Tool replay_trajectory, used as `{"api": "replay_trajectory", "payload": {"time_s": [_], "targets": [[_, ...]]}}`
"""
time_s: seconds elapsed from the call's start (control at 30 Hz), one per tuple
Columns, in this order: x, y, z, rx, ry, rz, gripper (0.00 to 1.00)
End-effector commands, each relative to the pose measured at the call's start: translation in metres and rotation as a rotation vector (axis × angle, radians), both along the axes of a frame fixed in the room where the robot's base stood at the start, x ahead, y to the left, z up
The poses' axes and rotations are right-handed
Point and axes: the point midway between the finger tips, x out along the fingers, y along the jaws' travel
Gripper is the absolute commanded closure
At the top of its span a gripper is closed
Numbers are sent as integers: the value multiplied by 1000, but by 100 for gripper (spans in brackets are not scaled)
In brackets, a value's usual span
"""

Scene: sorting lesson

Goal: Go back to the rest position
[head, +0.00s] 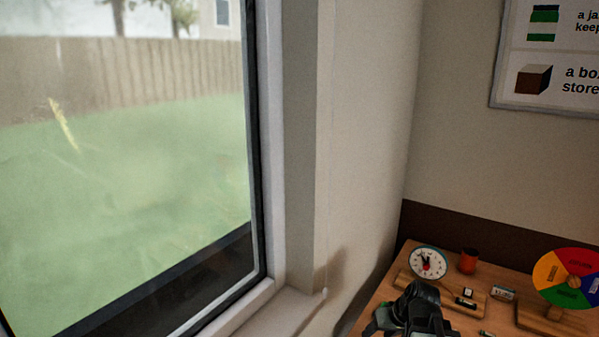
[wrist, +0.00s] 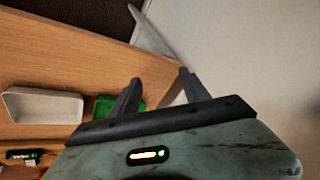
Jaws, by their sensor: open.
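My gripper (wrist: 158,88) is open in the wrist view, its two dark fingers apart with nothing between them. It is over the edge of a wooden table (wrist: 80,55), close to a pale wall (wrist: 245,50). A green container (wrist: 104,107) is partly hidden behind the left finger. In the head view a dark part of my arm shows at the bottom, in front of the table (head: 385,290); the fingertips cannot be made out there.
In the wrist view a white tray (wrist: 42,90) is left of the green container. A window (head: 130,170) fills the left.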

Motion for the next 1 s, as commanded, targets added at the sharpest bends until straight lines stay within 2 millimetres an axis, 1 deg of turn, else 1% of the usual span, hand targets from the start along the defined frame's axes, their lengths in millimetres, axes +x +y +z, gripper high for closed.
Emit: {"api": "replay_trajectory", "payload": {"time_s": [0.03,0.1,0.2,0.3,0.4,0.47,0.5,0.7,0.9,0.93,0.97,1.0], "targets": [[-8,23,-7,-34,63,12,46],[-20,44,-14,-87,140,7,46],[-36,67,-19,-166,228,-10,46],[-50,85,-22,-248,291,-34,46],[-55,81,-54,-250,307,-43,46],[-58,81,-65,-249,314,-42,46],[-59,85,-72,-248,318,-40,46],[-67,86,-103,-248,341,-35,46],[-74,86,-127,-248,359,-32,46],[-75,86,-131,-248,361,-32,46],[-74,86,-116,-248,361,-32,46],[-74,86,-105,-248,361,-32,46]]}}
